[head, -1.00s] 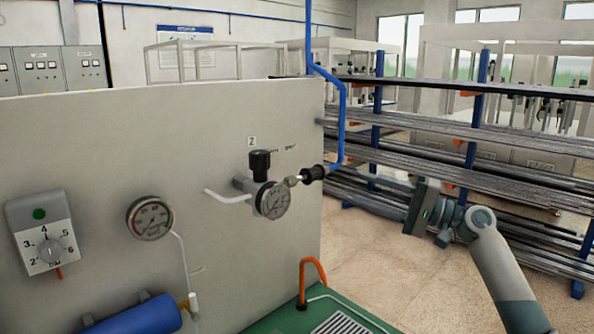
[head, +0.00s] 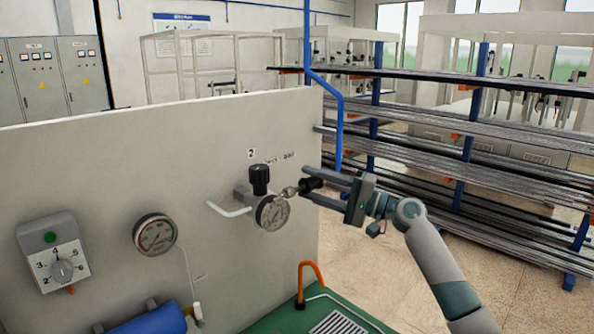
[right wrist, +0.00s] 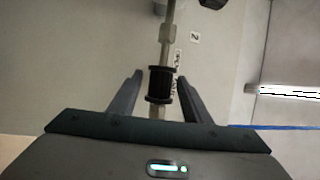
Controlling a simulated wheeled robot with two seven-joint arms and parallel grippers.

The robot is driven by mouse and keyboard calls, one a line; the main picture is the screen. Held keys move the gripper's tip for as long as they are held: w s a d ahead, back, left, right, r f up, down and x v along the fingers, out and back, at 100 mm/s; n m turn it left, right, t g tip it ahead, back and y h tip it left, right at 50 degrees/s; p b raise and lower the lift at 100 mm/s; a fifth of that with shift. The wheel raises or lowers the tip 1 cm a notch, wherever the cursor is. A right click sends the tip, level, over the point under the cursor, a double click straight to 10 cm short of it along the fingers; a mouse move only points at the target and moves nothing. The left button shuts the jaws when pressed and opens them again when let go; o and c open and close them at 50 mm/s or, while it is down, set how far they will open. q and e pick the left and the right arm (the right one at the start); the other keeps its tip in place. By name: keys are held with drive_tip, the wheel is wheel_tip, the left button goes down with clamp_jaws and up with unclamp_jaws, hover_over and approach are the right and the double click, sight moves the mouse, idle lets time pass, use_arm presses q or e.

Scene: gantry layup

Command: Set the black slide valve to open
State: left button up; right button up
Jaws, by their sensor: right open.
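The black slide valve (head: 309,184) is a ribbed black sleeve on the metal line to the right of the gauge and regulator on the white panel. In the right wrist view the black sleeve (right wrist: 160,84) stands between the fingers, with a metal fitting beyond it. My right gripper (head: 318,188) reaches in from the right, with its fingers on either side of the sleeve. It is open, and a gap shows between each finger and the sleeve in the right wrist view (right wrist: 161,88). My left gripper is not in view.
A regulator with a black knob (head: 260,178) and a round gauge (head: 272,212) sits just left of the sleeve. A blue pipe (head: 338,120) runs down behind it. An orange hose loop (head: 310,275) rises from the green base below. A rack of rods (head: 480,150) stands behind.

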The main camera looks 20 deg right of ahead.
drive_tip(key=p+x, duration=0.1)
drive_tip(key=x, duration=0.3)
drive_tip(key=shift+w+a, duration=0.15)
drive_tip(key=shift+a, duration=0.05)
